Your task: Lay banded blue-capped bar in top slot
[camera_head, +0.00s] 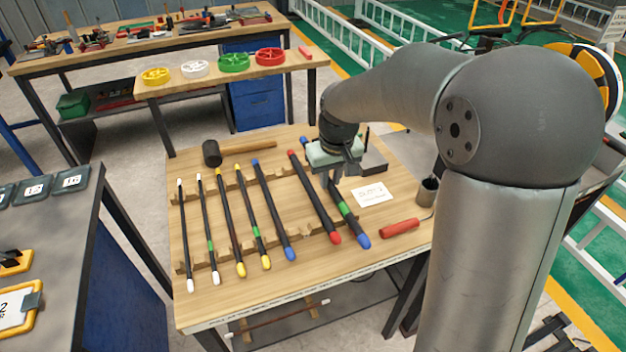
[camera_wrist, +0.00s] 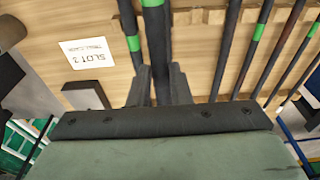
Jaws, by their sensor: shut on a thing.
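My gripper (camera_head: 338,172) is at the right of the wooden table, pointing down. It is shut on the banded blue-capped bar (camera_head: 350,221), a dark bar with a green band and a blue near end. In the wrist view, the held bar (camera_wrist: 156,50) stands between the two fingers (camera_wrist: 158,88). A second green-banded dark bar (camera_wrist: 129,28) shows just left of it there; I cannot match it in the head view. Notched wooden rests (camera_head: 203,266) run under the bars. I cannot tell which slot is the top one or how high the held bar is.
A red-capped bar (camera_head: 318,205) and a plain blue-capped bar (camera_head: 272,208) lie left of my gripper, with yellow- and white-capped bars beyond. A slot card (camera_head: 372,194), red-handled tool (camera_head: 399,228) and dark cup (camera_head: 427,191) are at the right. A mallet (camera_head: 212,153) lies behind.

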